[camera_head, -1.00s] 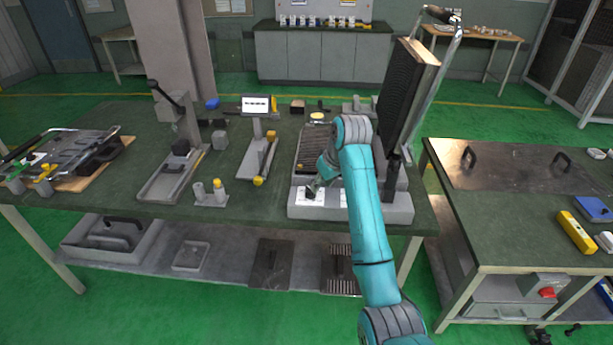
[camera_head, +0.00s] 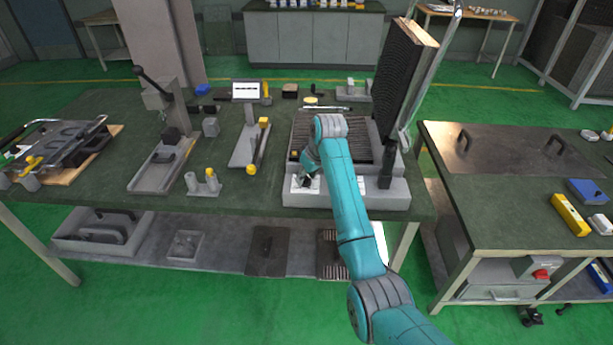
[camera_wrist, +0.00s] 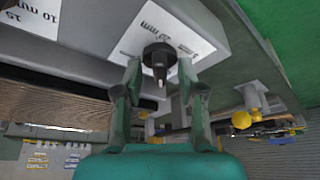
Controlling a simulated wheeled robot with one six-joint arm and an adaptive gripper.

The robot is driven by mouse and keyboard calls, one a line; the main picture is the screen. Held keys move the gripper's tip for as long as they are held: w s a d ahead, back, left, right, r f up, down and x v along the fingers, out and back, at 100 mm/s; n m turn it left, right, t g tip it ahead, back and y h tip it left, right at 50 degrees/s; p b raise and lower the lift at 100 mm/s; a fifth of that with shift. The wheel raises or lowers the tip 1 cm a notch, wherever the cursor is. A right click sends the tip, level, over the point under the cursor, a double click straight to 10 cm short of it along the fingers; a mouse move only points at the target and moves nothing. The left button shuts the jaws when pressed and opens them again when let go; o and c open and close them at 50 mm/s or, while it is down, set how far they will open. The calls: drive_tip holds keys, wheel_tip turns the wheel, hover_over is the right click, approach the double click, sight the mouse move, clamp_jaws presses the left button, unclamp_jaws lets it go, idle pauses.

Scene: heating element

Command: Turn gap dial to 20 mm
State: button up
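A black dial (camera_wrist: 160,57) with a pointed tip sits on a white label on the grey front of the press-like machine (camera_head: 345,199). The label shows "mm" marking, upside down in the wrist view; I cannot read the setting surely. My gripper (camera_wrist: 159,72) is open with its two fingers on either side of the dial, and I see no clear contact. In the head view my gripper (camera_head: 305,178) is at the machine's left front label, and the dial is mostly hidden there. A second label (camera_wrist: 35,14) with "15" and "10 mm" is at the wrist view's upper left.
The machine's ribbed upper plate (camera_head: 398,80) stands raised behind and right of my arm. A stand with a yellow knob (camera_head: 251,169) and small grey posts (camera_head: 203,184) are left of the machine. A side table (camera_head: 510,200) is to the right.

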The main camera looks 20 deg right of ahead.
drive_tip(key=shift+w+f, duration=0.1)
drive_tip(key=shift+f, duration=0.15)
clamp_jaws()
